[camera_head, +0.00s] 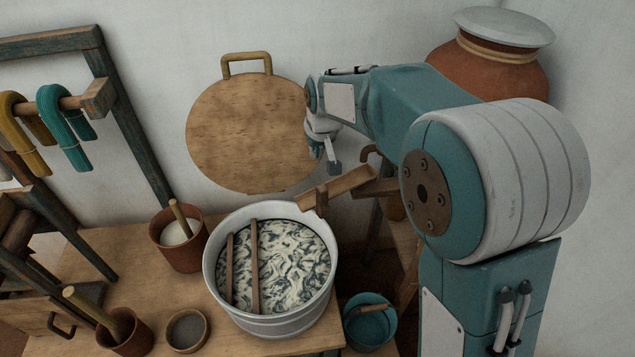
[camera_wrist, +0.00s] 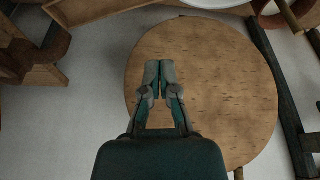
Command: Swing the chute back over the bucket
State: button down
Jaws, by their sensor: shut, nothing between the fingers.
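The chute (camera_head: 345,188) is a short wooden trough at the right of the large grey tub (camera_head: 219,284). Its lower left end is at the tub's right rim, and it slopes up to the right. A wooden trough that looks like the chute also shows at the top left of the wrist view (camera_wrist: 95,8). The teal bucket (camera_head: 371,325) stands low, right of the tub, below and apart from the chute's lower end. My gripper (camera_head: 334,168) is just above the chute, in front of the wall; its fingers (camera_wrist: 160,68) are together and empty.
The tub holds pale swirled stuff and two sticks. A clay jar (camera_head: 487,62) stands at the back right. Clay pots (camera_head: 166,238) stand left of the tub.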

send_over(313, 190)
notch_tip(313, 190, down, 10)
jog(key=shift+r, duration=0.15)
jog(key=s, duration=0.1)
jog(key=s+d, duration=0.1)
jog(key=shift+s+r, duration=0.15)
jog(key=shift+s, duration=0.2)
jog(key=shift+s+d, duration=0.2)
jog(key=shift+s, duration=0.25)
